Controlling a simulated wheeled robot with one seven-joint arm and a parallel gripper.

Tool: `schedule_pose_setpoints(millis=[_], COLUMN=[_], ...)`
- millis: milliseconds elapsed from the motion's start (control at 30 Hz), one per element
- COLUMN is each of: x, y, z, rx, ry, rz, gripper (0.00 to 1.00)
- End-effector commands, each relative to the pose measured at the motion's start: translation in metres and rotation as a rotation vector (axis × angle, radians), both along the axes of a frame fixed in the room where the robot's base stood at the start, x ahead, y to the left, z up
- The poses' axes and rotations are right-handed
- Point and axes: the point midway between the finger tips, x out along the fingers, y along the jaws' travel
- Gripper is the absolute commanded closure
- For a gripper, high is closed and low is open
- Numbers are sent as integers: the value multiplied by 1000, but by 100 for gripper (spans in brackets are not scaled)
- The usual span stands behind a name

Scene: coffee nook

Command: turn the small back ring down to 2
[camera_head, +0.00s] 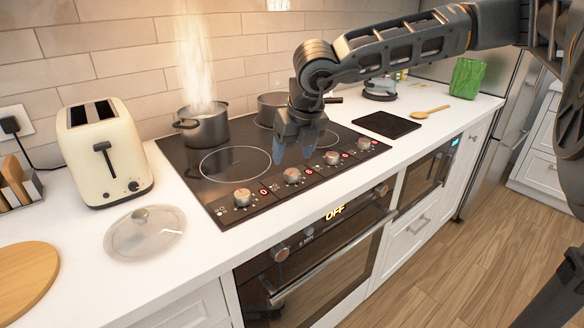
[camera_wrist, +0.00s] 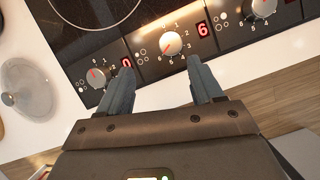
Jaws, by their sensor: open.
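My gripper (camera_head: 293,158) is open and empty, pointing down just above the front control strip of the black cooktop (camera_head: 184,163). In the wrist view its two fingers (camera_wrist: 164,76) are apart, on either side of a silver knob (camera_wrist: 171,43) a little ahead of the tips. This knob's red display (camera_wrist: 203,29) reads 6. In the head view it is the second knob from the left (camera_head: 291,175). The leftmost knob (camera_head: 242,196) has a display reading 0 (camera_wrist: 126,62). A steaming pot (camera_head: 205,130) stands at the back left. Knob ring symbols are too small to read.
Another pot (camera_head: 272,107) stands behind my gripper. A cream toaster (camera_head: 104,154) and glass lid (camera_head: 145,234) are left of the cooktop. A black mat (camera_head: 387,125), wooden spoon (camera_head: 428,112) and green bag (camera_head: 467,78) are right. The oven (camera_head: 318,266) below shows OFF.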

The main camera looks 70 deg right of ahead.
Motion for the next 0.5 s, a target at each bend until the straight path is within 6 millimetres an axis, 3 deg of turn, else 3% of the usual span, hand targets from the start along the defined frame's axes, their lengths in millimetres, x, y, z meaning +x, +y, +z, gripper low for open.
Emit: schedule_pose_setpoints(millis=[167, 500], x=[-7, 7], y=[-15, -28], z=[-7, -53], rx=[-29, -26], ry=[16, 15], rz=[-24, -22], gripper=[34, 34])
